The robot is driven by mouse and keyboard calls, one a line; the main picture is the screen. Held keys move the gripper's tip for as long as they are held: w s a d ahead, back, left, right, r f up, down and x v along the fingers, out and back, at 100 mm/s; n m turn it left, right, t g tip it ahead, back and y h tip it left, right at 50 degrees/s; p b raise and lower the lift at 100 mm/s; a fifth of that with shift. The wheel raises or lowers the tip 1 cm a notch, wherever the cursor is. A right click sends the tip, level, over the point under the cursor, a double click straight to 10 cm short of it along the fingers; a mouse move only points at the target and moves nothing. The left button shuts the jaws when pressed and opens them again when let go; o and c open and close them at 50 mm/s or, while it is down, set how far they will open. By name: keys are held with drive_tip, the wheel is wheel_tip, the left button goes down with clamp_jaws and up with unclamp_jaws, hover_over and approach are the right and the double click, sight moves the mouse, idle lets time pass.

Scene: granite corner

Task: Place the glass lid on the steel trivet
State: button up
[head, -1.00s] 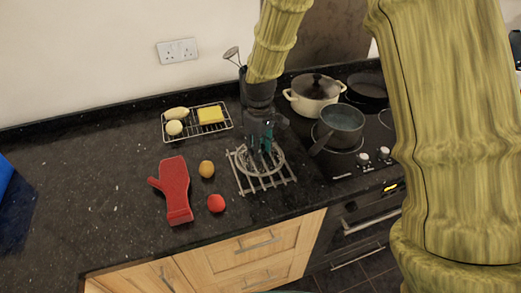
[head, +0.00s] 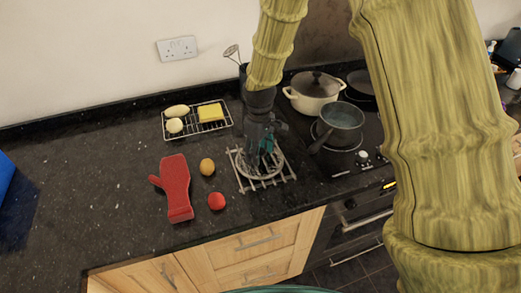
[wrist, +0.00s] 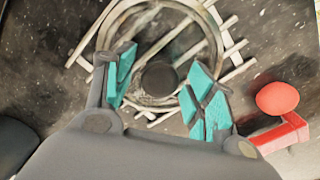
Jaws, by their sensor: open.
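The glass lid (head: 277,172) is a clear disc with a pale rim, lying over the bars of the steel trivet (head: 246,184). In the wrist view, the lid's rim (wrist: 215,32) and dark round knob (wrist: 158,78) show, with the trivet bars (wrist: 238,68) around and beneath. It looks flat on the trivet. My gripper (head: 264,148) is above the lid. In the wrist view, my gripper (wrist: 160,92) is open, its teal fingers apart on either side of the knob, with visible gaps. The near edge of the lid is hidden by my gripper.
A red oven mitt (head: 175,188), a red ball-shaped item (head: 216,201) and a yellow-brown fruit (head: 207,167) lie left of the trivet. A wire rack (head: 187,133) with food stands behind. A saucepan (head: 341,122) and a lidded pot (head: 313,92) are right on the hob.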

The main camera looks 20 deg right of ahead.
wheel_tip(320, 180, up, 12)
drive_tip(key=b, duration=0.3)
drive_tip(key=shift+r, duration=0.15)
idle(0.4)
